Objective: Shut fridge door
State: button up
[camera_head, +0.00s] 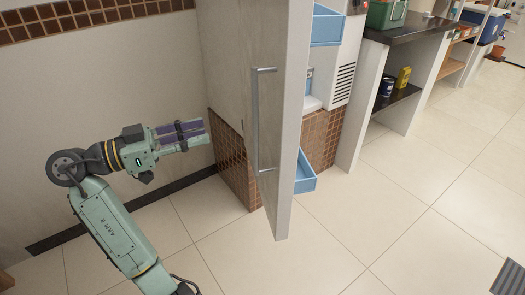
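The fridge door (284,130) is a tall pale panel standing open, with its edge pointing toward the camera. A long grey vertical handle (255,120) is on its left face. Behind it, to the right, blue drawers or bins (305,178) show, one high and one low; the door hides much of the fridge interior. My gripper (203,133) is left of the door, pointing right toward the handle side and apart from it in the picture. Nothing is seen in it. Its fingers lie close in this view, and their gap is unclear.
A brown tiled base (232,160) stands behind the door, beside the pale wall (95,90). To the right is a dark-topped shelf unit (405,30) holding a yellow container (403,77) and a dark can (387,86). The tiled floor (420,215) at front right is mostly clear.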

aim_at(278, 137)
jog(key=s+m+g, duration=0.1)
jog(key=s+d+f+m+g, duration=0.1)
jog(key=shift+s+f+g+h, duration=0.1)
jog(key=shift+s+g+h, duration=0.2)
jog(key=shift+g, duration=0.1)
jog(key=shift+c, duration=1.2)
jog(key=shift+d, duration=0.4)
jog(key=shift+c, duration=0.7)
jog(key=p+x, duration=0.3)
jog(key=x, duration=0.9)
jog(key=shift+p, duration=0.35)
grip_shut()
jog(key=shift+w+d, duration=0.2)
jog(key=shift+d, duration=0.4)
